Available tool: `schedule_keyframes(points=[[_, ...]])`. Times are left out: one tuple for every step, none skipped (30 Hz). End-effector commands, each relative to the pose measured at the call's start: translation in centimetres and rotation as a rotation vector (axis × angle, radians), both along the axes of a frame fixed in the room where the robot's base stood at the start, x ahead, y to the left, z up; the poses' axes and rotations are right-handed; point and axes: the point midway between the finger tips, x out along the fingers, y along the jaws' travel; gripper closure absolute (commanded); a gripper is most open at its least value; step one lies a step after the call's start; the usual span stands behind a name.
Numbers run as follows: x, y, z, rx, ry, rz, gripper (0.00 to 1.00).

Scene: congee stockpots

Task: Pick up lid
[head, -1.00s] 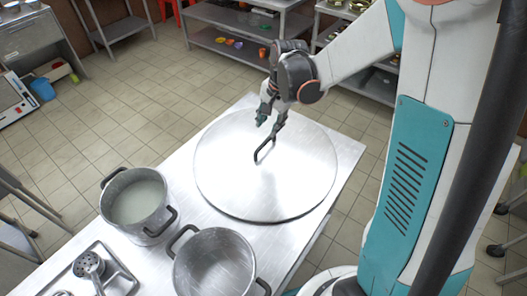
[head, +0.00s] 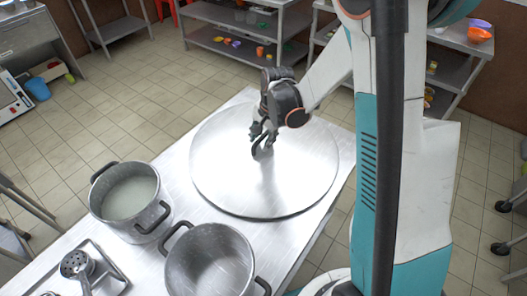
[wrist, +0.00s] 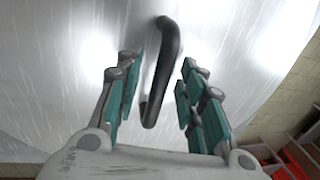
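The lid (head: 300,185) is a large round flat metal disc lying on the metal table. Its dark bar handle (wrist: 168,65) stands up from its middle and shows in the wrist view between my two fingers. My gripper (wrist: 157,95) is open, with teal-padded fingers on either side of the handle and visible gaps to it. In the head view my gripper (head: 262,138) is over the lid's centre, low at the handle, and hides part of it.
A pot of whitish liquid (head: 130,192) and an empty-looking pot (head: 208,260) stand on the table left of the lid. A tray with a ladle (head: 76,264) is at the lower left. Shelves (head: 240,45) stand farther back.

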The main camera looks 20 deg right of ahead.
Motion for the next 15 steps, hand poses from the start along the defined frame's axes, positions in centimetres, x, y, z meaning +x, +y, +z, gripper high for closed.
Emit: schedule_keyframes(points=[[-0.01,0.01,-0.03,0.000,0.000,0.000,0.64],[-0.01,0.02,0.01,0.000,0.000,0.000,0.64],[-0.02,0.01,0.05,0.000,0.000,0.000,0.64],[-0.02,0.01,0.06,0.000,0.000,0.000,0.64],[-0.02,0.00,0.07,0.000,0.000,0.000,0.64],[-0.01,0.01,0.07,0.000,0.000,0.000,0.71],[-0.01,0.00,0.08,0.000,0.000,0.000,0.78],[-0.01,0.00,0.08,0.000,0.000,0.000,0.85],[-0.01,0.00,0.08,0.000,0.000,0.000,0.94],[-0.01,0.00,0.08,0.000,0.000,0.000,1.00],[-0.01,0.00,0.08,0.000,0.000,0.000,1.00],[-0.01,0.00,0.08,0.000,0.000,0.000,1.00],[-0.01,0.00,0.08,0.000,0.000,0.000,1.00],[-0.01,0.00,0.08,0.000,0.000,0.000,1.00],[-0.01,0.00,0.13,0.000,0.000,0.000,1.00]])
